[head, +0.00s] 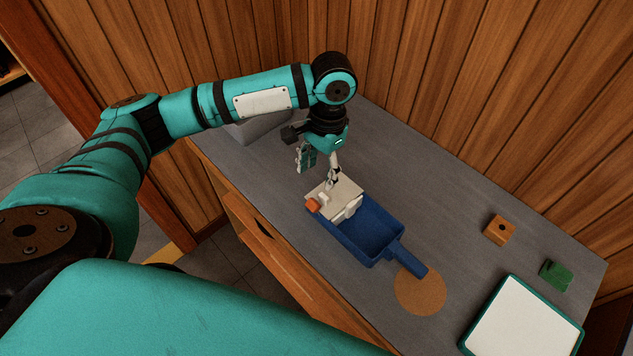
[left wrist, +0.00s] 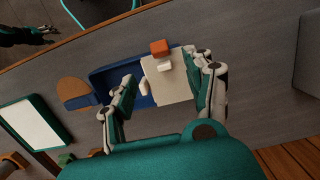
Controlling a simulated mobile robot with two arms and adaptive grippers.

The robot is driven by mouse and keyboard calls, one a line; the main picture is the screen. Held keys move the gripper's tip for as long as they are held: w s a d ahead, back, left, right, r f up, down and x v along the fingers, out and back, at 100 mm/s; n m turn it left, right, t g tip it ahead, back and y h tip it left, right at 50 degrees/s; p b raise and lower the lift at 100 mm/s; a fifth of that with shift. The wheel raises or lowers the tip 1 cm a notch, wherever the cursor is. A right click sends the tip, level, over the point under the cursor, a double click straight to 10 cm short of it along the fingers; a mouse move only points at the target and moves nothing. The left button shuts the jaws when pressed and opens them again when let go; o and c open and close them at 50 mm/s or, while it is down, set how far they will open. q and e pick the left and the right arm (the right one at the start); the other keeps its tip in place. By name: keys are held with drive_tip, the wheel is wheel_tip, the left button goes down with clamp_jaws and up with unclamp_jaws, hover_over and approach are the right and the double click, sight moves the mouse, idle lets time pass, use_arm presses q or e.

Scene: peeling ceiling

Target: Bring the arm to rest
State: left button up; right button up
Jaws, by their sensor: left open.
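My left arm reaches in from the left, and my left gripper (head: 320,170) points down over the worktop. It is open, with its fingers apart above the cream slab (head: 340,196). The slab lies at the far end of a blue tray with a handle (head: 384,238). A small white piece and an orange block (head: 313,205) are at the slab. In the left wrist view, the cream slab (left wrist: 170,88) shows between the two spread fingers; I cannot tell whether they touch it. A dark gripper, seemingly my right one (left wrist: 40,34), shows small at that view's top left.
A round tan mat (head: 420,293) lies by the tray handle. An orange-brown block (head: 499,230), a green block (head: 556,276) and a white panel with teal rim (head: 525,318) are at the right. A grey box (head: 262,127) stands behind my arm. Wooden walls bound the worktop.

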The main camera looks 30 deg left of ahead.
use_arm(q)
drive_tip(key=shift+r, duration=0.45)
